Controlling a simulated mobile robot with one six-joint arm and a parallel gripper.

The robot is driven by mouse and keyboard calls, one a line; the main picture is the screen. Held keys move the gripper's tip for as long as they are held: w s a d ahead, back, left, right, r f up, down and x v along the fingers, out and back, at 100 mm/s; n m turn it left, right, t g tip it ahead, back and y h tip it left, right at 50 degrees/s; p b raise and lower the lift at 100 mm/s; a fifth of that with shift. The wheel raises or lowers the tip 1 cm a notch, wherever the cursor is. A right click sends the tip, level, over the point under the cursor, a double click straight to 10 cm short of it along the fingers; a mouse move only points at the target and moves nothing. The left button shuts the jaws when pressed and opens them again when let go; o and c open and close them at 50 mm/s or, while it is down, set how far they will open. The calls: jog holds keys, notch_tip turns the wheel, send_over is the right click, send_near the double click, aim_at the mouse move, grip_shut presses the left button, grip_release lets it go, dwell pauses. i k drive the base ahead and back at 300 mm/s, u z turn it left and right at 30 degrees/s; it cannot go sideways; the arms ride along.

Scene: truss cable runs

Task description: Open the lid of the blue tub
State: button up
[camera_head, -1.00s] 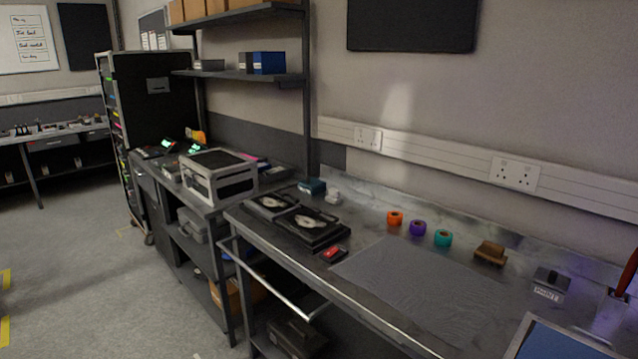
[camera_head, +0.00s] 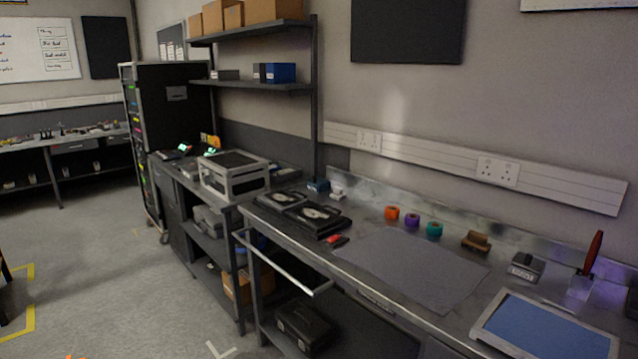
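No tub with a lid can be made out clearly. A small blue box (camera_head: 318,185) sits at the back of the steel bench, beside the black reel cases. A larger blue box (camera_head: 281,73) stands on the lower wall shelf. Something blue (camera_head: 262,243) is partly hidden on the shelf under the side bench. I cannot tell which of these, if any, is the blue tub, nor see a lid's state. My gripper is not in view.
The steel bench holds a grey mat (camera_head: 410,268), tape rolls (camera_head: 412,221), a wooden block (camera_head: 476,241) and a blue-surfaced framed panel (camera_head: 545,330). A metal rail (camera_head: 285,267) runs along its front left. Grey floor (camera_head: 120,270) at left is mostly clear.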

aim_at(318, 181)
jog(key=z, duration=0.05)
jog(key=k, duration=0.15)
jog(key=u, duration=0.35)
jog(key=i, duration=0.55)
jog(key=u, duration=0.7)
jog(key=i, duration=0.75)
jog(key=u, duration=0.4)
jog(key=i, duration=1.55)
jog(key=z, duration=0.35)
jog(key=i, duration=0.65)
